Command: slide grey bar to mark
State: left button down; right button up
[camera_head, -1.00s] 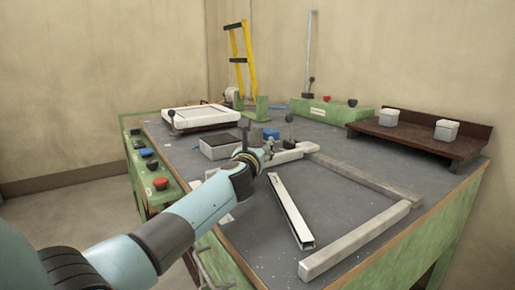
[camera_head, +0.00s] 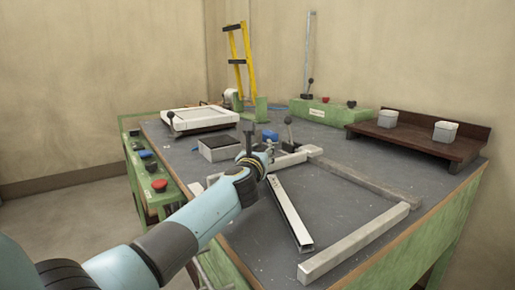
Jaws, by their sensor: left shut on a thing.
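My left gripper (camera_head: 262,157) is at the middle of the bench, by the clamp (camera_head: 290,157). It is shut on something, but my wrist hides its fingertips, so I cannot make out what. A dark upright piece (camera_head: 249,138) stands right at it. A silver-grey slotted bar (camera_head: 290,215) lies on the bench just to the right of my wrist, its far end close by it. A duller grey bar (camera_head: 365,177) runs right from the clamp, and a pale bar (camera_head: 355,242) lies at the front right. No mark can be made out. My right gripper is not in view.
A white framed plate (camera_head: 200,118) and a grey box (camera_head: 218,148) are behind and left of my gripper. A brown shelf (camera_head: 415,138) with two pale blocks stands at the back right. Red and blue buttons line the left edge. The bench top between the bars is free.

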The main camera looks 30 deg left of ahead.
pick_arm(q)
jog(key=d, duration=0.1)
jog(key=s+d, duration=0.1)
jog(key=d, duration=0.1)
jog(key=s+d, duration=0.1)
jog(key=d, duration=0.1)
jog(key=shift+s+f+p, duration=0.15)
jog(key=shift+p, duration=0.2)
jog(key=c, duration=1)
grip_release()
jog(key=shift+s+a, duration=0.15)
jog(key=shift+a, duration=0.1)
jog(key=shift+d, duration=0.15)
jog(key=v, duration=1.2)
